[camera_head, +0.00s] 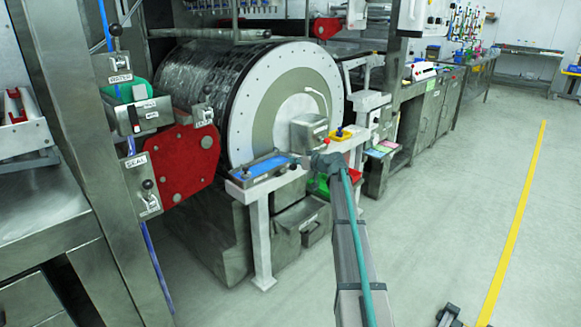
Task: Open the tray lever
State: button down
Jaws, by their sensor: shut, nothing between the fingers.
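Several levers with black ball knobs stand at the left. The top lever (116,45) rises from a labelled plate that seems to read "WATER". A lower lever (148,187) sits on a plate marked "SEAL". A third lever (206,98) stands on a labelled bracket by the drum. A steel tray (150,113) with a green insert and a black front handle hangs between them; which lever belongs to it cannot be told.
The large drum (262,98) fills the middle, with a red bracket (182,165) at its left. A blue-lined tray (266,169) rests on a white stand. The right floor is clear.

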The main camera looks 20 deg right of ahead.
jog(key=shift+s+d+f+b, duration=0.15)
jog(key=shift+s+f+b, duration=0.35)
jog(key=shift+f+b, duration=0.05)
dwell(0.4)
jog(key=r, duration=0.1)
jog(key=w+r, duration=0.1)
jog(key=r, duration=0.1)
jog(key=w+r, duration=0.1)
jog(key=shift+w+r, duration=0.15)
jog(key=shift+r, duration=0.2)
jog(key=s+d+p, duration=0.1)
jog(key=s+d, duration=0.2)
jog(key=s, duration=0.6)
jog(key=shift+s+d+r, duration=0.2)
jog(key=shift+d+r, duration=0.05)
jog(key=shift+d, duration=0.1)
